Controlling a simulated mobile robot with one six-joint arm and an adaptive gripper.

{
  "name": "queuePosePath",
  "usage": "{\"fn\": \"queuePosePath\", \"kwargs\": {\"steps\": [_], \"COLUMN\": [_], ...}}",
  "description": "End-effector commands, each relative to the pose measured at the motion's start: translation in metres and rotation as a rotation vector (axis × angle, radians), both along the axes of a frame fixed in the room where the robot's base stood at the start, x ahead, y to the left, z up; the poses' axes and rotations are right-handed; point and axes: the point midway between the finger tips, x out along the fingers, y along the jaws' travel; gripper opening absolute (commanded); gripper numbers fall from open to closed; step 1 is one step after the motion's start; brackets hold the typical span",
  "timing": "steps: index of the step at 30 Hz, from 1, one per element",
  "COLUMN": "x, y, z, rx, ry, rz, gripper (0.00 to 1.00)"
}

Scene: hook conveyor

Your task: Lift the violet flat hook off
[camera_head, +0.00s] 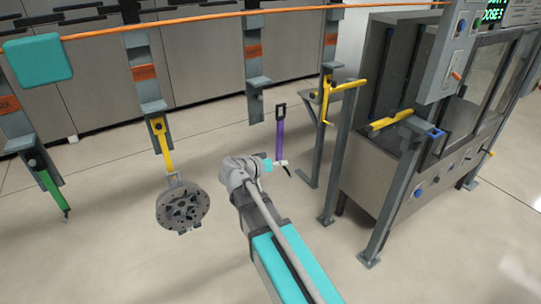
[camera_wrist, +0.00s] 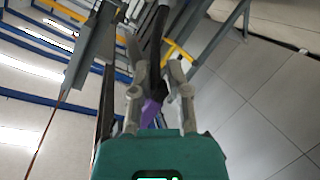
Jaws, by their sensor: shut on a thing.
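The violet flat hook (camera_head: 280,140) stands nearly upright in the head view, with a dark open loop at its top and a dark tip below. My gripper (camera_head: 279,163) is shut on its lower part. In the wrist view the violet shank (camera_wrist: 150,111) shows between my fingers (camera_wrist: 158,90), and its dark upper part runs away from them. In the head view the loop appears apart from the grey hanger (camera_head: 255,85) to its left, with floor visible between them. The depth gap is hard to tell.
A green hook (camera_head: 52,190) and a yellow hook carrying a round grey metal part (camera_head: 182,208) hang to the left. An orange rail (camera_head: 200,17) runs overhead.

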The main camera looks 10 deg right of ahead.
Motion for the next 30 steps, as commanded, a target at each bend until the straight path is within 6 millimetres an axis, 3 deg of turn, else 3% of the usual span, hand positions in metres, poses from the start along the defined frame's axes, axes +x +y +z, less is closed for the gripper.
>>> {"fn": "queuePosePath", "kwargs": {"steps": [3, 9, 30], "x": [-0.019, -0.032, -0.033], "y": [-0.006, -0.011, -0.012], "z": [0.000, 0.000, 0.000], "rx": [-0.001, -0.001, -0.001], "ry": [0.000, 0.000, 0.000], "rz": [0.001, -0.001, -0.001], "gripper": [0.00, 0.00, 0.00]}}
